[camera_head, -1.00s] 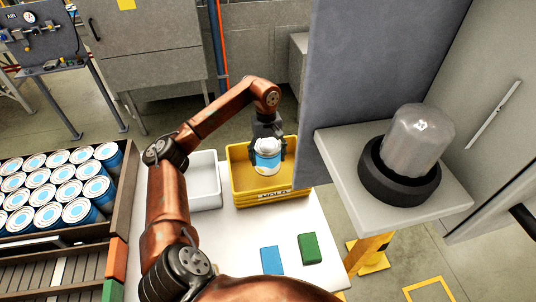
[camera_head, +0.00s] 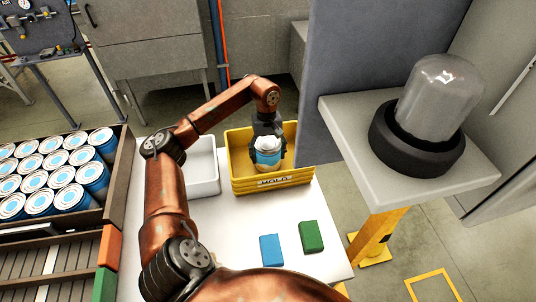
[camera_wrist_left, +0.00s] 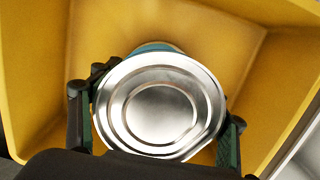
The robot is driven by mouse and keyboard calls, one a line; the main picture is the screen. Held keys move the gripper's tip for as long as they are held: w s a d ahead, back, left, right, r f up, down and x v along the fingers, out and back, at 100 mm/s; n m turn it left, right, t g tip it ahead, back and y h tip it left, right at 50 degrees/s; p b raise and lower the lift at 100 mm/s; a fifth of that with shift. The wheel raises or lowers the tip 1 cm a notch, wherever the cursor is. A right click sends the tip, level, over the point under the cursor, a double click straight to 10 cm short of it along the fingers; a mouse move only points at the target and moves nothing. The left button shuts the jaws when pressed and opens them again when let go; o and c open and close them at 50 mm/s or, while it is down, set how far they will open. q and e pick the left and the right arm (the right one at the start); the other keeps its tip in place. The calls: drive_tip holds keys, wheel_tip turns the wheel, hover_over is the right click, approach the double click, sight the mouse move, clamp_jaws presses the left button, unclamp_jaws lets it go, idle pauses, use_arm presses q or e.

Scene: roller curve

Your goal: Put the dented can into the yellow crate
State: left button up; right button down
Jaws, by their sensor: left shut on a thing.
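The yellow crate (camera_head: 272,185) stands on the white table, with a "HOLD" label on its front. My left gripper (camera_head: 268,147) points down over the crate's opening, shut on a blue and white can (camera_head: 267,160). The can is upright, and its lower part is at or inside the crate. In the left wrist view the can's silver lid (camera_wrist_left: 158,105) sits between the two fingers, with the crate's yellow walls (camera_wrist_left: 215,45) around it. Whether the can touches the crate floor is hidden. My right gripper is not in view.
A white bin (camera_head: 203,168) stands left of the crate. A blue block (camera_head: 271,250) and a green block (camera_head: 311,237) lie on the table in front. A grey panel (camera_head: 352,80) rises close right of the crate. Several cans (camera_head: 60,172) fill a tray at left.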

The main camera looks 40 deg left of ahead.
sight(268, 144)
use_arm(q)
drive_tip(key=o, duration=1.4)
drive_tip(key=shift+o, duration=0.2)
drive_tip(key=shift+r, duration=0.2)
wheel_tip(268, 144, up, 5)
drive_tip(key=p, duration=0.2)
drive_tip(key=shift+p, duration=0.3)
drive_tip(key=shift+r+p, duration=2.1)
drive_tip(key=shift+r, duration=1.55)
